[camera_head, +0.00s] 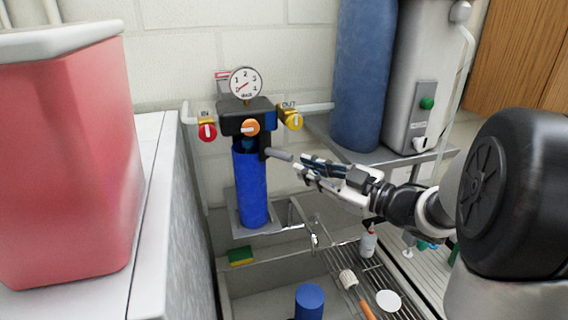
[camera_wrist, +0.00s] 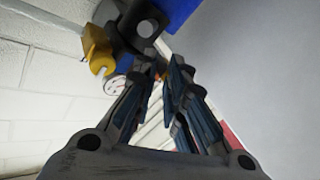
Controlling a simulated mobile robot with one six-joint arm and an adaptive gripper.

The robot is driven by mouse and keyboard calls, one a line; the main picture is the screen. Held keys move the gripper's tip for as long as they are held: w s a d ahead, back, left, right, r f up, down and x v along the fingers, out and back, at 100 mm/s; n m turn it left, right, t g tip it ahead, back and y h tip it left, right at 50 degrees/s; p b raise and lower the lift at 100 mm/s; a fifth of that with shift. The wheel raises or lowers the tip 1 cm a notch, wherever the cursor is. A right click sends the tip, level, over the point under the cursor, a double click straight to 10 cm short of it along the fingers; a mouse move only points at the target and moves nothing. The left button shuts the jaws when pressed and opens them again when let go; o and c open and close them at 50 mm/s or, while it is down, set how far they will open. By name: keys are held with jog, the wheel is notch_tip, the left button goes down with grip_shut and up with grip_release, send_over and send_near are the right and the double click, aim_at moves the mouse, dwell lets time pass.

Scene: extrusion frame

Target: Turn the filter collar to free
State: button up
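The filter housing hangs on the wall with a long blue bowl (camera_head: 250,185) below a black head (camera_head: 246,118). A dark rounded end, apparently the handle (camera_wrist: 148,28), shows just beyond the tips. Whether they touch it cannot be told.
The red inlet valve (camera_head: 207,131), yellow outlet valve (camera_head: 292,120), orange knob (camera_head: 251,127) and gauge (camera_head: 245,83) surround the head. A sink (camera_head: 225,275) lies below, with a sponge (camera_head: 240,256). A blue tank (camera_head: 362,80) stands right; a red container (camera_head: 65,160) stands left.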

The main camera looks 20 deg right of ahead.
jog(key=s+a+n, duration=0.1)
jog(key=n, duration=0.1)
jog(key=s+a+n+h, duration=0.1)
jog(key=n, duration=0.2)
jog(key=s+a+n, duration=0.1)
jog(key=s+n, duration=0.1)
jog(key=shift+s+a+r+n+t+h, duration=0.1)
jog(key=shift+a+r+n+t+h, duration=0.1)
jog(key=shift+r+n+t+h, duration=0.15)
grip_shut()
jog(key=w+a+f+n+p, duration=0.1)
jog(key=w+a+p, duration=0.1)
jog(key=w, duration=0.9)
jog(key=shift+f+p, duration=0.3)
jog(key=shift+p, duration=0.45)
